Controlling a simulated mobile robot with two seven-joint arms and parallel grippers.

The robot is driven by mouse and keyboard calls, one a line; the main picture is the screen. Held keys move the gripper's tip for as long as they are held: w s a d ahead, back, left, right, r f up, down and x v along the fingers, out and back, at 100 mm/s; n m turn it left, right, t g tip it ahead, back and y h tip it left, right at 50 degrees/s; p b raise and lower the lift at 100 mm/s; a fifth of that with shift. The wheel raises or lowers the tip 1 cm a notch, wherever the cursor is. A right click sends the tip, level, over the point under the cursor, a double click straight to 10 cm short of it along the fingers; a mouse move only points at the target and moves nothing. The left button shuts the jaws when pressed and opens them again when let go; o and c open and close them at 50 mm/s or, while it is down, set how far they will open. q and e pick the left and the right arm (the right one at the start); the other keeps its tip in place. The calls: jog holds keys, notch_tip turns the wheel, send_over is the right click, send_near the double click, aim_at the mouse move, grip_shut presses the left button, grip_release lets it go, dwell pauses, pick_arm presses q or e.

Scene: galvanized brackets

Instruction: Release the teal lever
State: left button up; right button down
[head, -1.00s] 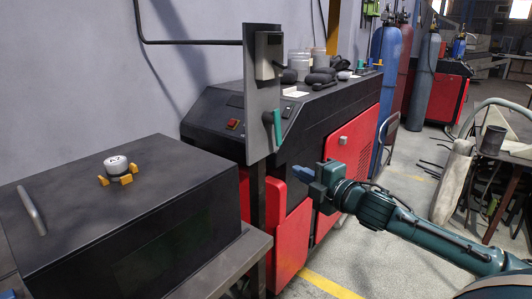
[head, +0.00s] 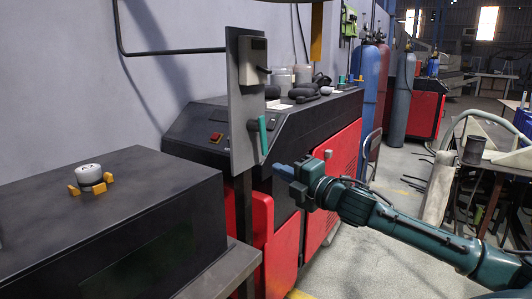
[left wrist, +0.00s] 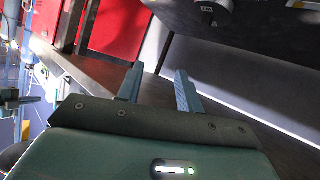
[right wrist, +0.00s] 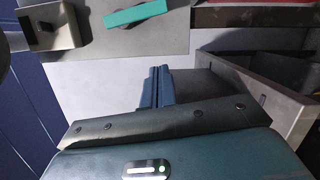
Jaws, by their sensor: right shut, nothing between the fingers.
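The teal lever (head: 263,136) is mounted on the right part of an upright grey panel (head: 245,155) and hangs roughly vertical. It also shows in the right wrist view (right wrist: 136,14), above the fingers and apart from them. My right gripper (head: 281,170) is shut and empty, just right of and below the lever in the head view, not touching it. Its closed fingers show in the right wrist view (right wrist: 157,86). My left gripper (left wrist: 158,88) shows only in the left wrist view, with its fingers apart and nothing between them.
A grey box (head: 252,62) sits on the panel above the lever. A black cabinet (head: 120,215) with a white round part (head: 89,174) between yellow blocks stands at left. A red and black machine (head: 340,120) stands behind the panel.

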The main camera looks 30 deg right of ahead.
aim_at(267, 153)
jog(key=w+p, duration=0.1)
jog(key=w, duration=0.2)
jog(key=w+d+p, duration=0.1)
jog(key=w, duration=0.2)
jog(key=w+r+p, duration=0.1)
jog(key=w, duration=0.3)
jog(key=shift+d+r+p, duration=0.1)
jog(key=shift+d+p, duration=0.05)
jog(key=shift+p, duration=0.2)
jog(key=shift+w+d, duration=0.2)
jog(key=shift+d, duration=0.2)
pick_arm(q)
jog(key=shift+w+d+r+m+g, duration=0.25)
jog(key=shift+r+m+g, duration=0.05)
jog(key=shift+r, duration=0.35)
jog(key=shift+f, duration=0.1)
pick_arm(e)
jog(key=shift+d, duration=0.15)
